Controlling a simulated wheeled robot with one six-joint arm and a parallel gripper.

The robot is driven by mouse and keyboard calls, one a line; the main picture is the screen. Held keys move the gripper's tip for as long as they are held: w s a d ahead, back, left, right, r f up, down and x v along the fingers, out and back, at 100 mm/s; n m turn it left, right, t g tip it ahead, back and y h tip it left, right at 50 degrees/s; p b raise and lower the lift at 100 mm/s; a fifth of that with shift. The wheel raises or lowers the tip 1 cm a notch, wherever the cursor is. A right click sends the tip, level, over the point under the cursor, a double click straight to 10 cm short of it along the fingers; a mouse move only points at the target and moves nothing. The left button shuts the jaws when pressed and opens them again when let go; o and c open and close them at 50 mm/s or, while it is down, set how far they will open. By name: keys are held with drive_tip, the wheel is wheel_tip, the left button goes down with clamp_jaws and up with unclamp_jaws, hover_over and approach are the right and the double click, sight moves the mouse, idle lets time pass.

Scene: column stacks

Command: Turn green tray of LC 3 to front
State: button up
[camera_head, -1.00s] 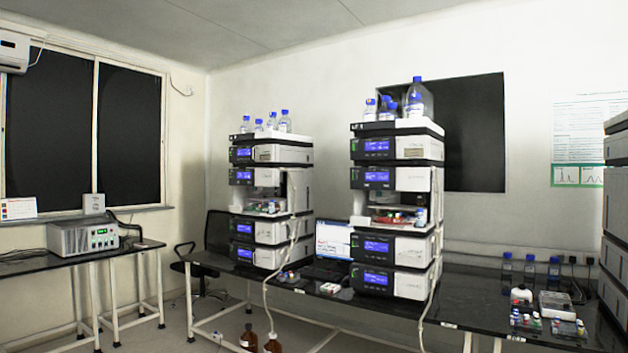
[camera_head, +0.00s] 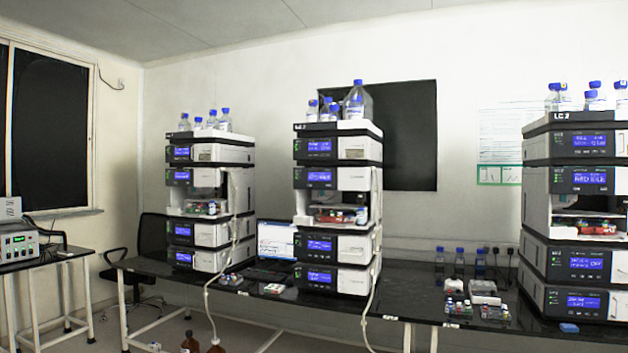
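Three column stacks stand on the black bench: a left stack (camera_head: 222,154), a middle stack (camera_head: 355,150) and a right stack (camera_head: 565,145) cut by the right edge. Each stack has an open bay about halfway up, with small coloured items inside, in the left bay (camera_head: 200,208), the middle bay (camera_head: 338,215) and the right bay (camera_head: 597,228). The green tray cannot be made out clearly or its facing told. My gripper is not in view.
The black bench (camera_head: 410,300) runs along the wall. A laptop (camera_head: 276,240) stands between the left and middle stacks. Small racks (camera_head: 492,312) and blue-capped bottles stand between the middle and right stacks. A chair (camera_head: 150,245), brown floor bottles (camera_head: 190,343) and a hanging tube lie at the left.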

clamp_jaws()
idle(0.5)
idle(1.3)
